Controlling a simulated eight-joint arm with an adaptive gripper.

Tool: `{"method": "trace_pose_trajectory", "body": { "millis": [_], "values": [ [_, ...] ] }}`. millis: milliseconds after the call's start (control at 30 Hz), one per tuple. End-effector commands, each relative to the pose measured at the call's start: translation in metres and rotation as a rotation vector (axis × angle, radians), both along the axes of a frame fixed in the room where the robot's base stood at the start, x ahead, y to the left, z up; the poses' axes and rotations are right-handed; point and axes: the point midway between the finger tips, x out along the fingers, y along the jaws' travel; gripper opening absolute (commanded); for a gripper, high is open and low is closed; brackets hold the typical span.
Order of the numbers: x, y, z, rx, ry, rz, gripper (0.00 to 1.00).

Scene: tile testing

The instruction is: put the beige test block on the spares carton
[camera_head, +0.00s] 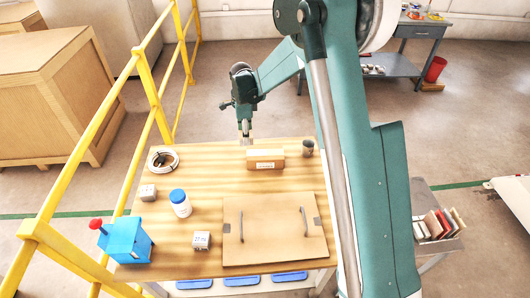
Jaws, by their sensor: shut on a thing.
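My gripper (246,136) points down at the far side of the wooden table and is shut on a small beige block (246,142), which shows at its fingertips; the fingers hide part of it. The block is just left of and behind a low brown carton (265,164) with a pale label on its front, which looks like the spares carton. The label is too small to read. I cannot tell the block's exact height above the table, but it appears apart from the carton.
A dark cup (308,148) stands right of the carton. A cable coil (163,160), grey block (148,193), white bottle (180,204), labelled block (201,241) and blue box (126,241) are leftward. A flat handled board (274,231) lies in front. Yellow rails (150,90) border the left.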

Motion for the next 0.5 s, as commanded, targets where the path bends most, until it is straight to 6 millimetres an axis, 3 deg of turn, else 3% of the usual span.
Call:
{"method": "trace_pose_trajectory", "body": {
  "millis": [33,200,333,500],
  "values": [
    [0.002,-0.016,0.004,0.000,0.000,-0.009,0.18],
    [0.005,-0.055,0.011,0.000,0.000,-0.025,0.18],
    [0.006,-0.074,0.015,0.000,0.000,-0.033,0.18],
    [0.006,-0.085,0.016,0.000,0.000,-0.037,0.18]
  ]
}}
